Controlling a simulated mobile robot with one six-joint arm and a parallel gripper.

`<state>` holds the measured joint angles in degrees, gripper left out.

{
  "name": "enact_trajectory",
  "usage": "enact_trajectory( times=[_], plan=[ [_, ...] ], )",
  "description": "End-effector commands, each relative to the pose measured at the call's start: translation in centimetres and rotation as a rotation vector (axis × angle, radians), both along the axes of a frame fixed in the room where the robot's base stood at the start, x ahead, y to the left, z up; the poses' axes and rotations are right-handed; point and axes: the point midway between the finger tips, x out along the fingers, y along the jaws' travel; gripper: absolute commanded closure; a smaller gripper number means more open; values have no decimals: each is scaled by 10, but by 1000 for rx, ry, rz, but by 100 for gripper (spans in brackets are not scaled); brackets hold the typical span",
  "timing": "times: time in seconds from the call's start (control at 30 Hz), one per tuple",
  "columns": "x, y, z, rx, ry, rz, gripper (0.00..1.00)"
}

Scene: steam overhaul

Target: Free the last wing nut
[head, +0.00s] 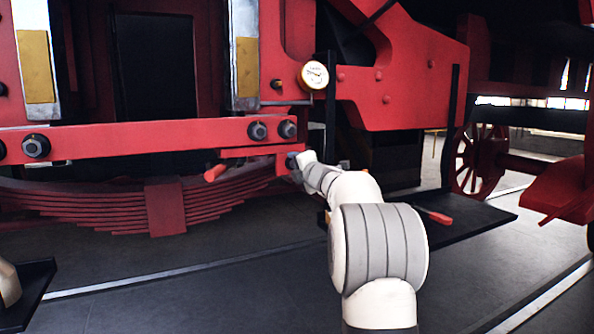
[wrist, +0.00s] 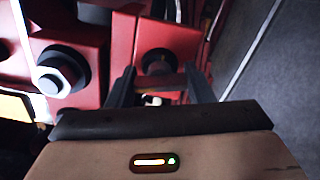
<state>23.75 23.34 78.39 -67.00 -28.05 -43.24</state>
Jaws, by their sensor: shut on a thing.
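In the wrist view, my gripper (wrist: 160,76) has a dark finger on each side of a dull brownish bar, which looks like the wing nut (wrist: 168,82). The fingers are shut on it. A dark round stud or boss (wrist: 158,61) sits just beyond it on a red bracket (wrist: 170,36). The wing nut's outline is partly lost in shadow. In the head view, my gripper (head: 293,160) is small and dark at the end of my arm, against the red bracket (head: 262,152) below the beam. The wing nut cannot be made out there.
A red beam (head: 165,136) carries dark hex bolts (head: 257,131); a large one (wrist: 60,72) is left of my fingers. A white-faced gauge (head: 313,75) is above. An orange-red handle (head: 215,172) projects left. A red-handled tool (head: 435,215) lies on a dark platform (head: 480,219).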

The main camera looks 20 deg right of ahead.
Motion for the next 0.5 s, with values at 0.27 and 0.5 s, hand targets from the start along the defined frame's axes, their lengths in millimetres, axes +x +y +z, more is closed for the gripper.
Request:
enact_trajectory(
  times=[0.27,0.5],
  plan=[
    [1,0,-3,-41,2,0,76],
    [0,0,-3,-43,3,1,76]
  ],
)
